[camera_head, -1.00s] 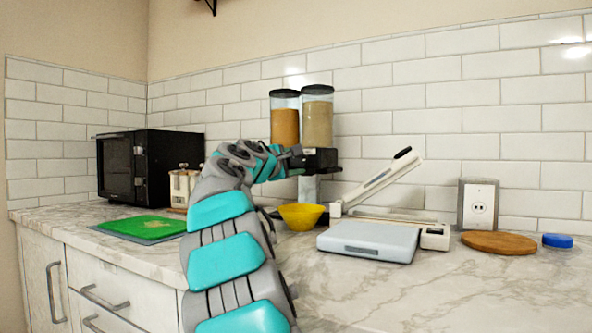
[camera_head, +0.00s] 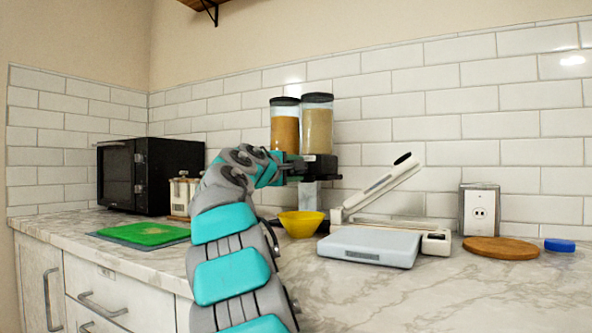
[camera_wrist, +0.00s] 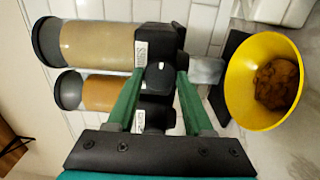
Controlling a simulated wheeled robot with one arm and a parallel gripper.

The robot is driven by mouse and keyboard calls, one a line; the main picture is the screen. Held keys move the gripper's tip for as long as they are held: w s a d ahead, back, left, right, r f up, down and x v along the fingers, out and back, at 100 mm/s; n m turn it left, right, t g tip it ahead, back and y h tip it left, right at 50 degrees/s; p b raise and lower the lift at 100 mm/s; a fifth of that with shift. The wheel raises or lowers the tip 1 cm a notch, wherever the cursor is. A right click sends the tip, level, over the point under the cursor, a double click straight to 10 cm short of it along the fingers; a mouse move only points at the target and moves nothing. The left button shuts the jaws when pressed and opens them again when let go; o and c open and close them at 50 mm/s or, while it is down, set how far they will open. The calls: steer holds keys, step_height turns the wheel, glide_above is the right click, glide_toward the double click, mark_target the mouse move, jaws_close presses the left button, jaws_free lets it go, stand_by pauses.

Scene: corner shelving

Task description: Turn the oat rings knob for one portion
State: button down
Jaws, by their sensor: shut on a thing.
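A twin dispenser stands against the tiled wall, with a tan-filled canister (camera_head: 317,128) on the right and an orange-brown-filled canister (camera_head: 285,131) on the left. Both also show in the wrist view, tan (camera_wrist: 95,47) above orange-brown (camera_wrist: 98,91). My gripper (camera_head: 304,168) is at the black dispenser body. In the wrist view my gripper (camera_wrist: 160,72) has its green fingers shut on a black knob (camera_wrist: 160,78), which seems to belong to the tan canister's side. The labels are too small to read. A yellow bowl (camera_head: 301,224) sits below; in the wrist view it holds orange-brown pieces (camera_wrist: 277,82).
A grey scale (camera_head: 370,245) and a white slanted-arm device (camera_head: 378,190) stand right of the bowl. Further right are a wooden board (camera_head: 501,248) and blue lid (camera_head: 559,245). A black microwave (camera_head: 148,173) and green mat (camera_head: 143,233) are left. The front-right counter is clear.

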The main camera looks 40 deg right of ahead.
steer(key=shift+c, duration=1.4)
jaws_free()
steer(key=v, duration=0.7)
steer(key=shift+a+b, duration=0.35)
steer(key=shift+a, duration=0.05)
steer(key=shift+s, duration=0.1)
